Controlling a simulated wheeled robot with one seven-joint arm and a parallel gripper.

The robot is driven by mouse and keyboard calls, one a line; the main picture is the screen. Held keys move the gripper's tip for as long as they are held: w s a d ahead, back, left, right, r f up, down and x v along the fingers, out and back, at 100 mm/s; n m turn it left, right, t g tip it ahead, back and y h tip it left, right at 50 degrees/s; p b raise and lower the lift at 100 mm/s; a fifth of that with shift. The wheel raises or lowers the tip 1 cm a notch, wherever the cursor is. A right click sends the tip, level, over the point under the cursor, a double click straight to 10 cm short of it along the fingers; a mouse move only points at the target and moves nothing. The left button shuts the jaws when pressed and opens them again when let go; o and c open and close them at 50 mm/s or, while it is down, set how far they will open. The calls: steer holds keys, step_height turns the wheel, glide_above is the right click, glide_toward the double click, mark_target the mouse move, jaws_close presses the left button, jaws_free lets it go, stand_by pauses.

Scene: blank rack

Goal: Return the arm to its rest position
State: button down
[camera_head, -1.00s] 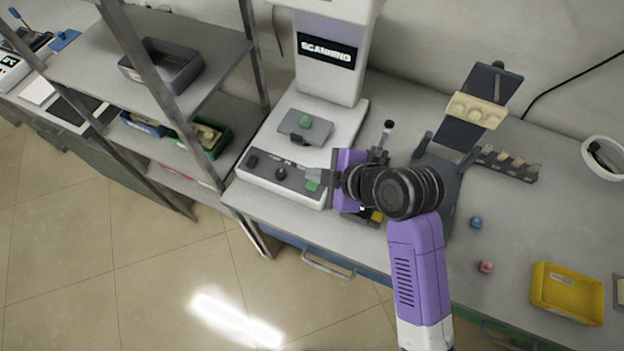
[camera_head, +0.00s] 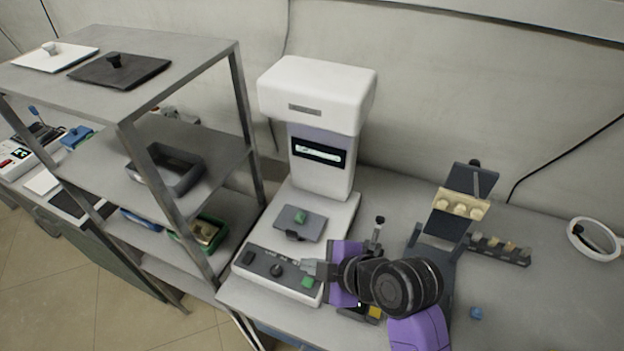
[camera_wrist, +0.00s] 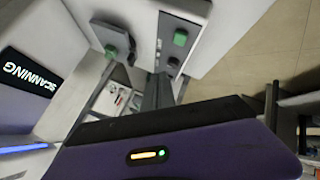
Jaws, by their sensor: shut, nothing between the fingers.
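My gripper (camera_head: 312,270) is shut and empty. It is just above the front panel of the white scanner (camera_head: 345,85), close to the green button (camera_head: 308,283). I cannot tell whether the fingertips touch the panel. In the wrist view my gripper (camera_wrist: 158,92) points toward the scanner base, with the green button (camera_wrist: 181,38) beside the fingers. My black and purple arm reaches in from the lower right. A grey plate (camera_head: 300,222) with a green block lies on the scanner's bed. The scanner's screen (camera_wrist: 28,72) reads "SCANNING" in the wrist view.
A metal rack (camera_head: 185,50) with lids and trays stands left of the scanner. Right of my arm are a dark stand with a cream dental cast (camera_head: 460,205), a sample strip (camera_head: 500,250), a blue piece (camera_head: 476,313) and a white ring (camera_head: 594,240). The right bench surface is partly clear.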

steer(key=w+d+r+m+t+h, duration=0.1)
steer(key=w+d+r+m+t, duration=0.3)
steer(key=d+r+m+t, duration=0.4)
steer(key=s+d+m+t+h+b, duration=0.1)
steer(key=s+d+m+t+h, duration=0.1)
steer(key=s+d+m, duration=0.3)
steer(key=s+d+m+t+h, duration=0.1)
steer(key=s+d+m+h, duration=0.1)
steer(key=s+m, duration=0.35)
steer(key=s+d+f+g+h, duration=0.1)
steer(key=s+d, duration=0.2)
steer(key=s, duration=0.9)
steer(key=s+d+f+h+b, duration=0.1)
steer(key=s+d, duration=0.2)
steer(key=s, duration=0.9)
steer(key=shift+s+d+m+g, duration=0.2)
steer(key=shift+d+m+g, duration=0.15)
steer(key=shift+m+g, duration=0.1)
